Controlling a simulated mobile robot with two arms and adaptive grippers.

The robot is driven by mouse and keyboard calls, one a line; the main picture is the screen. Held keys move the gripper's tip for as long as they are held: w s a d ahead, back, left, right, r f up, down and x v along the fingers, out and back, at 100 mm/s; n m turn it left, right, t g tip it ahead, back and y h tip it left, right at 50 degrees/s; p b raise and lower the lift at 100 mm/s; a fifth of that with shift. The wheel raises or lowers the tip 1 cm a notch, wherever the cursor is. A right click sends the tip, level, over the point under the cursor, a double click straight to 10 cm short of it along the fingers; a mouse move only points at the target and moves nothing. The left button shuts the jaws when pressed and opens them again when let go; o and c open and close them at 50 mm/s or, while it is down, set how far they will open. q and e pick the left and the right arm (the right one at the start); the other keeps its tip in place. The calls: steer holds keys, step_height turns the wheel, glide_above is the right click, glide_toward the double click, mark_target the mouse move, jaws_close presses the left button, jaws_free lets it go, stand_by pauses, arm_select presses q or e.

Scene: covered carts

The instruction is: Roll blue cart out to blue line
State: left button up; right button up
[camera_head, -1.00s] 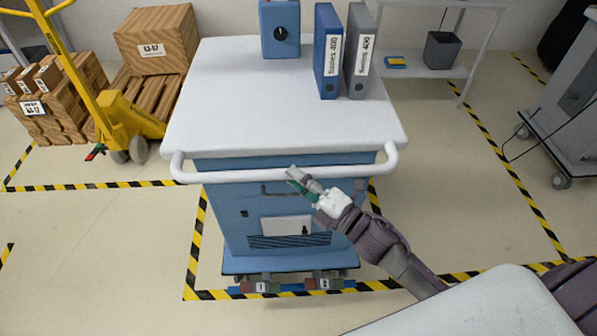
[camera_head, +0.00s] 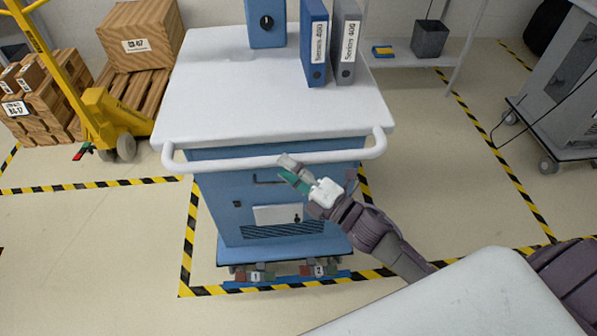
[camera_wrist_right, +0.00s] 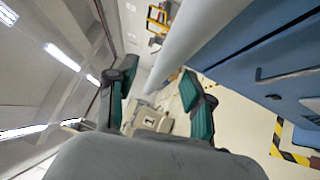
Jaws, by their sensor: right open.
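The blue cart (camera_head: 290,215) stands in the middle of the head view. It has a white top (camera_head: 245,110) and a white push bar (camera_head: 215,164) along its near side. My right gripper (camera_head: 286,167) is open at the middle of the push bar and overlaps it in the head view. In the right wrist view, its two green-padded fingers (camera_wrist_right: 160,98) are apart, and the white bar (camera_wrist_right: 190,45) runs down toward the gap between them. I cannot tell whether they touch it. A blue strip (camera_head: 344,275) shows at floor level under the cart's numbered red and green pedals. My left gripper is not in view.
Yellow-black tape (camera_head: 187,240) borders the cart's floor bay. A blue box (camera_head: 265,27) and two binders, blue (camera_head: 314,45) and grey (camera_head: 345,45), stand on the cart. A yellow pallet truck (camera_head: 115,110) is left; a grey cart (camera_head: 565,80) is right. Floor between is open.

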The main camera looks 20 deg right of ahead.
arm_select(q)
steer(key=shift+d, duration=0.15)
arm_select(e)
steer(key=v, duration=1.2)
steer(key=shift+r, duration=0.2)
